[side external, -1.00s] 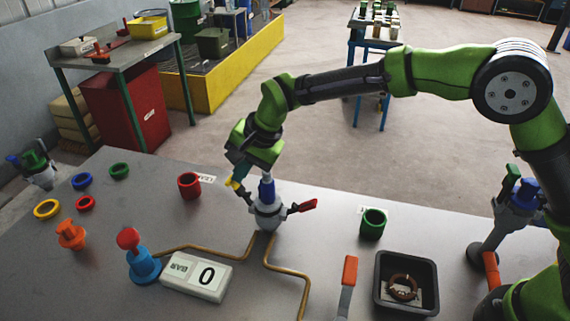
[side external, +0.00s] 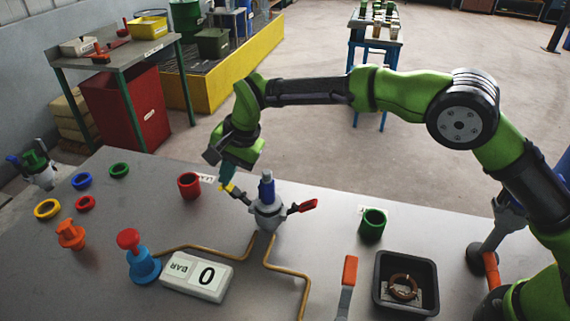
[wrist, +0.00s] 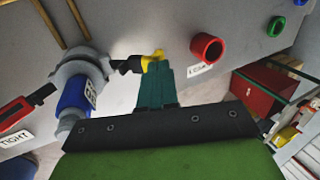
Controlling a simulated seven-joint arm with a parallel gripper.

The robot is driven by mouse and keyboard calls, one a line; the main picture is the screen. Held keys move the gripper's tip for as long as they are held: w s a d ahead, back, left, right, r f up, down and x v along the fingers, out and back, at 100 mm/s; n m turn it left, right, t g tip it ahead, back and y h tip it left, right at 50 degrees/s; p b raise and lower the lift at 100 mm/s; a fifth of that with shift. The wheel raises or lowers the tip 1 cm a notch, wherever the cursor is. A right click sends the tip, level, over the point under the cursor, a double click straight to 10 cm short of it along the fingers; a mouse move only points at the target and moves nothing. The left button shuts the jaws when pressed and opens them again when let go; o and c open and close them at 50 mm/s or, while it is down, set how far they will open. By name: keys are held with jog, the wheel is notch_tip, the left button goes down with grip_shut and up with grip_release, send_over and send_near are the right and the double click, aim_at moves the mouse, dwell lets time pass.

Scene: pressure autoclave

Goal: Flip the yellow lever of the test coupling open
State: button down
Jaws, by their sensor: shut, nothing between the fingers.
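The test coupling (side external: 267,208) is a grey fitting with a blue plug in its top, standing on the bench; it also shows in the wrist view (wrist: 78,72). A red lever (side external: 303,206) sticks out on its right. The yellow lever (side external: 229,188) sticks out on its left, on a dark arm. In the wrist view the yellow tip (wrist: 153,58) lies just beyond my fingertips. My gripper (side external: 228,180) is shut and empty, its teal fingers pointing down at the yellow tip. I cannot tell whether they touch. Part of the tip is hidden by the fingers.
A red cup (side external: 189,186) stands close to the left of my gripper. A pressure readout (side external: 197,276) showing 0 and a blue base with a red knob (side external: 142,262) stand in front. Brass pipes (side external: 290,270) run along the bench. A green cup (side external: 372,224) stands right.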

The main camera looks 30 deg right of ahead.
jog(key=w+d+v, duration=0.2)
jog(key=v, duration=1.2)
jog(key=s+f+n, duration=0.1)
jog(key=n, duration=0.5)
jog(key=s+d+f+n+t+y, duration=0.1)
jog(key=s+n, duration=0.1)
jog(key=n, duration=0.4)
jog(key=s+f+n, duration=0.1)
jog(key=s+n, duration=0.1)
jog(key=n, duration=0.4)
jog(key=shift+s+d+f+t+y, duration=0.15)
jog(key=shift+t+y, duration=0.25)
send_over(238, 192)
jog(key=f, duration=0.9)
jog(key=shift+s+d+f, duration=0.35)
jog(key=shift+s+f, duration=0.05)
jog(key=shift+w+a+f, duration=0.35)
jog(key=shift+w+f, duration=0.05)
jog(key=shift+f, duration=0.1)
